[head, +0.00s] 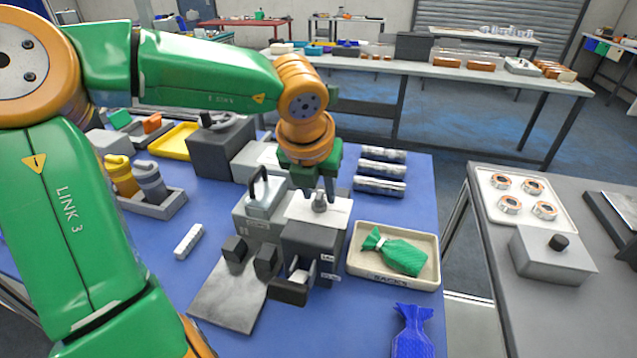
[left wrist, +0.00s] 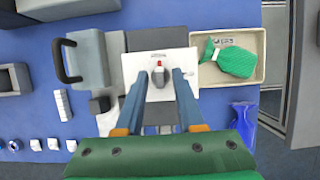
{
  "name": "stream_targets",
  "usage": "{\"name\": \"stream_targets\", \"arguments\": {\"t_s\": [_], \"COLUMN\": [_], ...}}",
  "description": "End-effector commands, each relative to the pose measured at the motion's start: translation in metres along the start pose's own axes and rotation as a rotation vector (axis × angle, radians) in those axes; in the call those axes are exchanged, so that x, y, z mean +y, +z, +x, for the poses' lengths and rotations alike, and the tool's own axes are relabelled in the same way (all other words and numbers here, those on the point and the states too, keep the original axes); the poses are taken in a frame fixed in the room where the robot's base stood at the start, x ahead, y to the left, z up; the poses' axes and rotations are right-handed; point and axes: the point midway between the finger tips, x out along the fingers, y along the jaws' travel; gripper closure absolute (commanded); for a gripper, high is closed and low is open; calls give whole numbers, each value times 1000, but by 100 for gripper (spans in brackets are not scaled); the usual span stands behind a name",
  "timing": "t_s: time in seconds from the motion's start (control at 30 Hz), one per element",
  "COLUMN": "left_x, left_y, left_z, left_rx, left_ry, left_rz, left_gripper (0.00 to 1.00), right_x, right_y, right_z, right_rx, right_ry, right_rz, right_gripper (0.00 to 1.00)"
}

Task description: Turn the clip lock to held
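A small grey knob (head: 320,203) stands on a white plate (head: 302,212) on top of a dark grey box (head: 312,245); it looks like the clip lock. The left wrist view shows the knob (left wrist: 158,78) with a red mark at its far end, pointing away from the gripper's base. My left gripper (head: 316,192) points down over the plate. Its two fingers (left wrist: 160,76) are open on either side of the knob, with a visible gap on each side. I cannot tell how far above the plate the fingertips are. My right gripper is not in view.
A beige tray (head: 394,281) with a green bag (head: 402,256) stands right of the box. A blue bag (head: 412,332) lies in front of it. A grey handled block (head: 262,198) stands close on the left. Silver rolls (head: 380,188) lie behind.

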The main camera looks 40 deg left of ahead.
Motion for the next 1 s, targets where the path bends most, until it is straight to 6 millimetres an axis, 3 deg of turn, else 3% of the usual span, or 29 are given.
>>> {"name": "stream_targets", "arguments": {"t_s": [0.03,0.1,0.13,0.57,1.0], "left_x": [0,0,0,0,2], "left_y": [0,0,0,0,2], "left_z": [0,0,0,0,0], "left_rx": [0,0,0,-1,-4], "left_ry": [0,0,0,-19,-154], "left_rz": [0,0,0,42,357], "left_gripper": [79,98,100,100,100], "right_x": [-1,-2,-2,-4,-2], "right_y": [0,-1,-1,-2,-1], "right_z": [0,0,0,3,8], "right_rx": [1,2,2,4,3], "right_ry": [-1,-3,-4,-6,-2], "right_rz": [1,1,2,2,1], "right_gripper": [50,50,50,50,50]}}
